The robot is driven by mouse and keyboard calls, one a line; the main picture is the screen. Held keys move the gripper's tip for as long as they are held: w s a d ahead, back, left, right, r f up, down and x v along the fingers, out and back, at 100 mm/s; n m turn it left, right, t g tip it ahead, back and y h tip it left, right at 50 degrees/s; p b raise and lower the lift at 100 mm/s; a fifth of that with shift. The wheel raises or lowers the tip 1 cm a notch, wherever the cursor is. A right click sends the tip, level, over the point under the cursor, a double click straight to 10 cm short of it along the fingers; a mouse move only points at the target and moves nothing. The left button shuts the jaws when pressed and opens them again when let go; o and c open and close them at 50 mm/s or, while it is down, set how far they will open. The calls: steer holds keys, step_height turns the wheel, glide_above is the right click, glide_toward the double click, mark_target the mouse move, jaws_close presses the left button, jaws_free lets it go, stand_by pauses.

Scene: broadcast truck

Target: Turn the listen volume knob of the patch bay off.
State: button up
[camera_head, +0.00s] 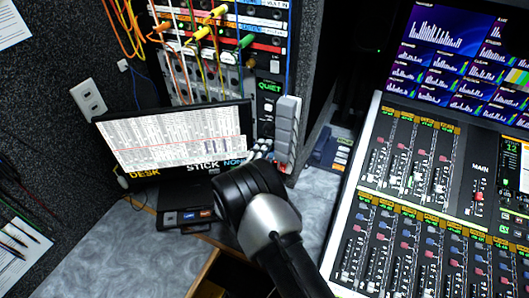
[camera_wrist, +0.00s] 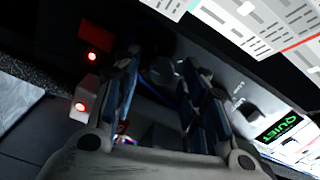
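The patch bay (camera_head: 262,58) stands at the back centre in the head view, with coloured cables plugged in. Its green QUIET display (camera_head: 269,86) also shows at the lower right of the wrist view (camera_wrist: 280,128). My gripper (camera_wrist: 160,66) has its two dark fingers apart, in front of a shadowed dark panel. A dark, bluish rounded shape (camera_wrist: 160,76) lies between the fingers; I cannot tell whether it is the listen volume knob or whether it is touched. A grey knob-like shape (camera_wrist: 243,103) sits right of the fingers. In the head view my arm hides the gripper tips.
A tilted monitor (camera_head: 170,140) stands left of my arm, close to it. A large mixing console (camera_head: 410,180) fills the right side, with a screen (camera_head: 440,40) behind it. Red lights (camera_wrist: 92,57) glow left of the fingers. The grey desk (camera_head: 110,255) is clear at the front left.

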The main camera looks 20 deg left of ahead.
steer(key=shift+s+a, duration=0.1)
steer(key=s, duration=1.1)
steer(key=shift+s+a, duration=0.4)
